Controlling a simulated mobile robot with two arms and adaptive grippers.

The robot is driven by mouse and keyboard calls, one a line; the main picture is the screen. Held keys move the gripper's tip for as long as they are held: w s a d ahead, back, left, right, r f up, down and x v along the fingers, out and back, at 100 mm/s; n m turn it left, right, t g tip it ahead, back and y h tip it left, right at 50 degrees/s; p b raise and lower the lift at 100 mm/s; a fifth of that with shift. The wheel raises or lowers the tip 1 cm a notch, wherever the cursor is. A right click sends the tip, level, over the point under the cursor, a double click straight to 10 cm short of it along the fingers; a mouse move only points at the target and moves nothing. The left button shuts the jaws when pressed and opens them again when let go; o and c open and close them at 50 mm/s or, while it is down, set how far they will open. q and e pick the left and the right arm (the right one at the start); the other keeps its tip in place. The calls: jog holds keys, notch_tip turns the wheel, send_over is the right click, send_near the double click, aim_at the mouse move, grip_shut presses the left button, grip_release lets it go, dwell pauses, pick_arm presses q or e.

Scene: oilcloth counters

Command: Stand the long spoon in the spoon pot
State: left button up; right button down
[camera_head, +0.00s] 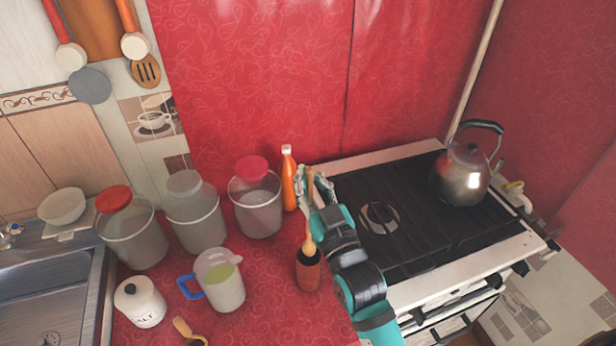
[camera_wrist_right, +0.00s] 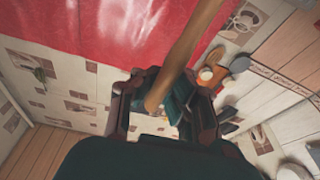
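The long wooden spoon (camera_head: 309,242) is upright in the head view. Its pale, wider lower end is at the mouth of the brown spoon pot (camera_head: 309,276), which has a dark rim. I cannot tell how far that end is inside the pot. My right gripper (camera_head: 313,186) is above and behind the pot, shut on the spoon's upper handle. In the right wrist view the handle (camera_wrist_right: 188,48) runs from between the fingers (camera_wrist_right: 165,100) toward the top right. The pot does not show there. My left gripper is not in view.
An orange bottle (camera_head: 289,182) stands close behind the gripper. Lidded containers (camera_head: 258,207) stand to the left, with a measuring jug (camera_head: 224,290) and salt jar (camera_head: 140,303) nearer. The black stove (camera_head: 430,205) with a kettle (camera_head: 463,178) is right. Red counter (camera_head: 268,290) shows between jug and pot.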

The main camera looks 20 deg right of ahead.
notch_tip(320, 180, down, 8)
jog(key=b, duration=0.5)
jog(key=shift+f, duration=0.15)
dwell(0.5)
jog(key=c, duration=1.4)
grip_release()
jog(key=v, duration=1.2)
jog(key=shift+f, duration=0.1)
